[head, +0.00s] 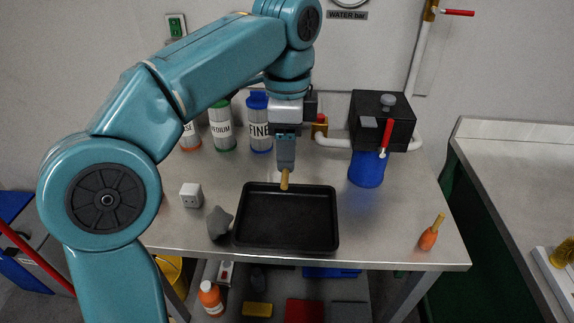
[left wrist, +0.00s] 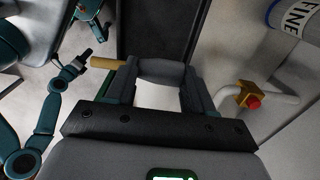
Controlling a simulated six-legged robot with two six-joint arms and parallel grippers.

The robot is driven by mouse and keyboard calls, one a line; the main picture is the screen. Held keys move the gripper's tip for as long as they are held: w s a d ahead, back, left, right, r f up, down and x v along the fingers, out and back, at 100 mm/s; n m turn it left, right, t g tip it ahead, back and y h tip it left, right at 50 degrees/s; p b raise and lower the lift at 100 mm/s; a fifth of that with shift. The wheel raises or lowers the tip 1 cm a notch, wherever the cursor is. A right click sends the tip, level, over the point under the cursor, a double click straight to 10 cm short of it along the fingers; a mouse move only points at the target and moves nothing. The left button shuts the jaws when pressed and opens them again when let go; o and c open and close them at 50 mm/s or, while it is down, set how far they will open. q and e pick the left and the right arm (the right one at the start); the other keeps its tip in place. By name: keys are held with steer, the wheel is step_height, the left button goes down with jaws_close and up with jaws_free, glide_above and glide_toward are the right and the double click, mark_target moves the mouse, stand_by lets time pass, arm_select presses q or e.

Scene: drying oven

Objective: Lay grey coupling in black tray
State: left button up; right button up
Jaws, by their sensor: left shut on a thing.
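My left gripper (head: 286,160) hangs above the back part of the black tray (head: 238,241), pointing down. It is shut on the grey coupling, whose grey body (left wrist: 161,72) lies between the two fingers in the left wrist view. Its brass-coloured stub (head: 285,180) sticks out below the fingers in the head view. The tray is empty and lies flat near the table's front edge; part of it also shows dark in the left wrist view (left wrist: 155,30).
A grey lump (head: 218,222) stands close to the tray's left side. A white socket block (head: 191,195), bottles labelled MEDIUM (head: 222,130) and FINE (head: 260,130), and a blue-and-black device (head: 367,168) stand behind. An orange piece (head: 429,239) lies right; table between is clear.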

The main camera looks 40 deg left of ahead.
arm_select(q)
step_height(320, 180, up, 4)
steer(key=shift+s+r+p, duration=0.1)
steer(key=shift+p, duration=1.25)
steer(key=b, duration=0.6)
glide_above(287, 220)
step_height(287, 220, down, 16)
steer(key=shift+r, duration=0.2)
steer(key=shift+f+b, duration=0.5)
steer(key=shift+f, duration=1.8)
steer(key=shift+f, duration=0.2)
steer(key=o, duration=1)
steer(key=shift+r, duration=0.15)
